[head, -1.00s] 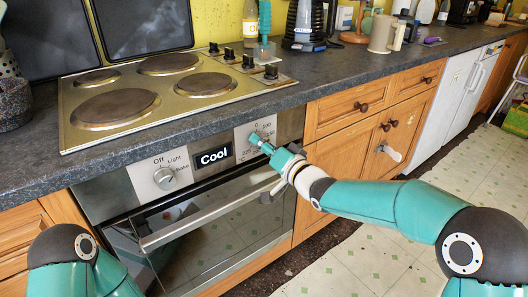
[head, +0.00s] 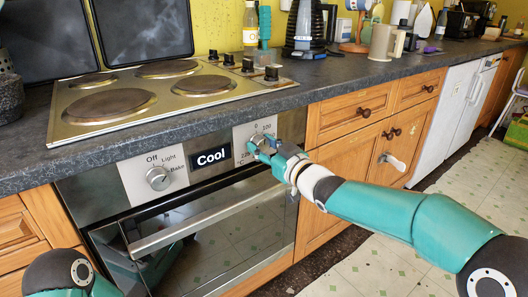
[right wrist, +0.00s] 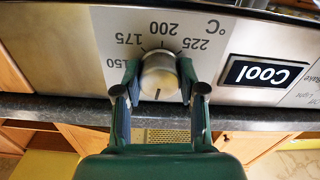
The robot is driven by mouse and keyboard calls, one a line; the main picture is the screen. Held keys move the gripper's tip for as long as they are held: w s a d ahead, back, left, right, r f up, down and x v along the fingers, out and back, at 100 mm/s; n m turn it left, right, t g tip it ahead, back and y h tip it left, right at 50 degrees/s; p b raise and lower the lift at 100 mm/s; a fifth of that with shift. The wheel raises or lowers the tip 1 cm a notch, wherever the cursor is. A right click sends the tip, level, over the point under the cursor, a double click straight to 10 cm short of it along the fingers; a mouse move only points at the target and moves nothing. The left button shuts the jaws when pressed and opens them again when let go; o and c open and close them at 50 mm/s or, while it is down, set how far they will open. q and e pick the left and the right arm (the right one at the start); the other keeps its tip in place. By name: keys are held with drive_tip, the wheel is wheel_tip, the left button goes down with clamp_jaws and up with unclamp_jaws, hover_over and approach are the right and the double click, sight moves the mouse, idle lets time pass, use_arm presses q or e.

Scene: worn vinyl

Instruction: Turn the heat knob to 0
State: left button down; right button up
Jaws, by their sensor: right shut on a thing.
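The heat knob (right wrist: 158,75) is a round metal knob on the oven's control panel, with numbers printed around it. My right gripper (right wrist: 158,92) has one finger on each side of the knob and is shut on it. The wrist view is upside down; a dark line on the knob points to the bottom of that picture. The number on that side is hidden there. In the head view my right gripper (head: 263,147) covers most of the knob, with 0 and 100 showing above it. My left gripper is out of view; only part of that arm shows.
The "Cool" display (head: 211,157) and the mode knob (head: 158,178) are left of the heat knob. The oven door handle (head: 195,224) runs below the panel. The worktop edge (head: 190,127) juts above, with the hob (head: 140,95) on it. Floor is free at the right.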

drive_tip(key=shift+f+n+b, duration=0.35)
drive_tip(key=shift+f+n, duration=0.1)
drive_tip(key=shift+n, duration=0.35)
drive_tip(key=o, duration=0.9)
drive_tip(key=shift+o, duration=1.2)
drive_tip(key=shift+w, duration=0.1)
drive_tip(key=shift+r, duration=0.2)
